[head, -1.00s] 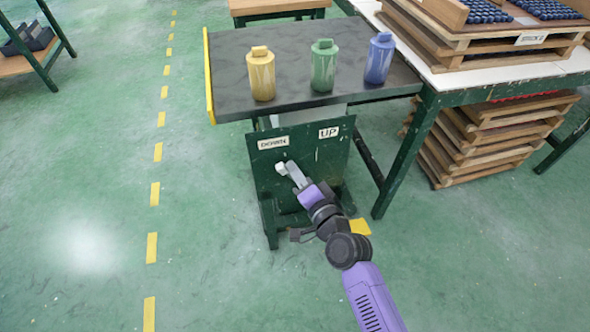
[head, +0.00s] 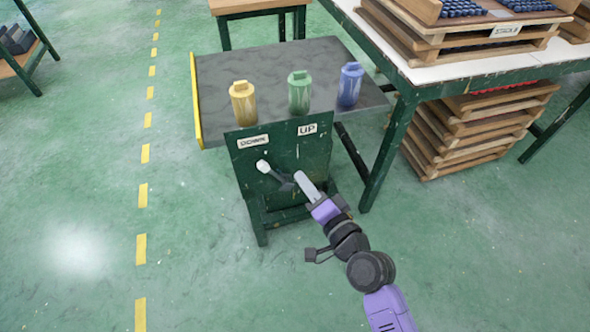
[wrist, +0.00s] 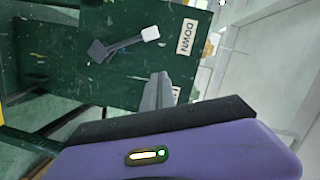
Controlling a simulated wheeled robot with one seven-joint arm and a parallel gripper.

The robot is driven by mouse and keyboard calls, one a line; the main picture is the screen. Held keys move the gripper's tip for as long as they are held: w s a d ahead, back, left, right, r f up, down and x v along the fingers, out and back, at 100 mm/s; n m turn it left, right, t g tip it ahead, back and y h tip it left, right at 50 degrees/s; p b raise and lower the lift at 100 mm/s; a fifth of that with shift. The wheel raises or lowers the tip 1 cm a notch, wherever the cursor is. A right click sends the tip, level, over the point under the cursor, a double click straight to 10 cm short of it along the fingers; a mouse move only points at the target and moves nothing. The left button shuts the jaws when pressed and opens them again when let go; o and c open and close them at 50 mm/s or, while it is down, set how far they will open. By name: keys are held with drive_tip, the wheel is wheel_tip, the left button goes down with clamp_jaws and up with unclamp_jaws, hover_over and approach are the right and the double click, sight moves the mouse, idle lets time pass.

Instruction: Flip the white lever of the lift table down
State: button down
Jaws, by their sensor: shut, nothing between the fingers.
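The lift table has a dark top (head: 290,75) and a green front panel (head: 315,155) with a DOWN label (head: 253,142) at left and an UP label (head: 307,129) at right. The lever's white knob (head: 262,166) is just below the DOWN label, its dark arm slanting up-left from the pivot. The knob (wrist: 150,33) also shows in the wrist view, beside the DOWN label (wrist: 187,37). My gripper (head: 299,174) is shut and empty, in front of the panel right of the lever, apparently apart from it. Its fingers (wrist: 155,92) show in the wrist view.
Yellow (head: 243,104), green (head: 299,93) and blue (head: 349,86) bottles stand on the top. A workbench (head: 440,75) with wooden trays is at right, more trays (head: 470,130) stacked beneath. Floor at left is open, with a dashed yellow line (head: 143,195).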

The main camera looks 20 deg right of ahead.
drive_tip(key=shift+v, duration=0.9)
drive_tip(key=s+d+r+n+g+h, duration=0.15)
drive_tip(key=s+n, duration=0.25)
drive_tip(key=s, duration=0.8)
drive_tip(key=s+d+r+n+h, duration=0.1)
drive_tip(key=s+d+r+n, duration=0.15)
drive_tip(key=s, duration=0.85)
drive_tip(key=s+d+r+n+h, duration=0.1)
drive_tip(key=s+d+r+n, duration=0.2)
drive_tip(key=s, duration=0.9)
wheel_tip(320, 180, up, 17)
drive_tip(key=a+n+p, duration=0.1)
drive_tip(key=p, duration=1.6)
drive_tip(key=shift+w+a, duration=0.2)
drive_tip(key=shift+w, duration=0.1)
